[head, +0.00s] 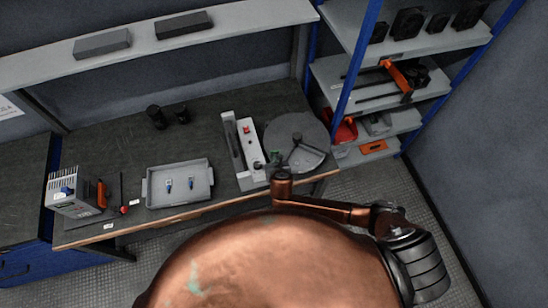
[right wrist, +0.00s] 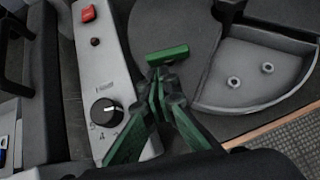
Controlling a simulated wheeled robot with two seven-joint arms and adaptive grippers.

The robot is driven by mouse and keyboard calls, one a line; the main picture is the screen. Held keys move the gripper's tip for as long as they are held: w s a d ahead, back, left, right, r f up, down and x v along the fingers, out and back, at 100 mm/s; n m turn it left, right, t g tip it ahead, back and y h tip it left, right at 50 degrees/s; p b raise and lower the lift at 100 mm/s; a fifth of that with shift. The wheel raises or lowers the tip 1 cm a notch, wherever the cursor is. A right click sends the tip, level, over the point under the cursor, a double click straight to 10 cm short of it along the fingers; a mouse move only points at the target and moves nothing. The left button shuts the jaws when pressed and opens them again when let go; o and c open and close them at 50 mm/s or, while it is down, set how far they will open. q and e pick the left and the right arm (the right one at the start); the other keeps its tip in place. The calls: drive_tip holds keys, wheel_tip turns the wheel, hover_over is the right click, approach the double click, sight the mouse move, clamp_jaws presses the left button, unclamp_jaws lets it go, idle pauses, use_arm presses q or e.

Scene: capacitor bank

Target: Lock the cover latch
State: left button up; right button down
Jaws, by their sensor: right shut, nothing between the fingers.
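My right gripper (head: 276,160) is at the front of the bench, between the white control panel (head: 249,150) and the round grey disk (head: 311,130). In the right wrist view its green fingers (right wrist: 162,78) are shut and empty. A short green bar (right wrist: 167,55) lies just beyond the fingertips, very close to them; I cannot tell whether they touch or whether it is the latch. The panel carries a red switch (right wrist: 88,14) and a black dial (right wrist: 104,111). The disk has a black hub (head: 297,138) and an open wedge compartment (right wrist: 255,74). My left gripper is not in view.
A grey tray (head: 180,201) with two small blue parts stands left on the bench, beside a metal-cased unit (head: 75,190). Two black cylinders stand at the back. A blue shelf post (head: 355,70) rises behind the disk. The bench between tray and panel is clear.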

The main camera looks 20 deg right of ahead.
drive_tip(key=shift+w, duration=0.4)
use_arm(q)
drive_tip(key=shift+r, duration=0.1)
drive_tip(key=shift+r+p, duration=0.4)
drive_tip(key=shift+p, duration=0.1)
use_arm(e)
drive_tip(key=shift+a+m+h, duration=0.1)
drive_tip(key=shift+m+h, duration=0.2)
drive_tip(key=shift+m, duration=0.1)
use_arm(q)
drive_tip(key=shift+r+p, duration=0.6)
use_arm(e)
drive_tip(key=shift+w+a+r+m+h, duration=0.1)
drive_tip(key=shift+w+m+h, duration=0.1)
drive_tip(key=shift+m+h, duration=0.25)
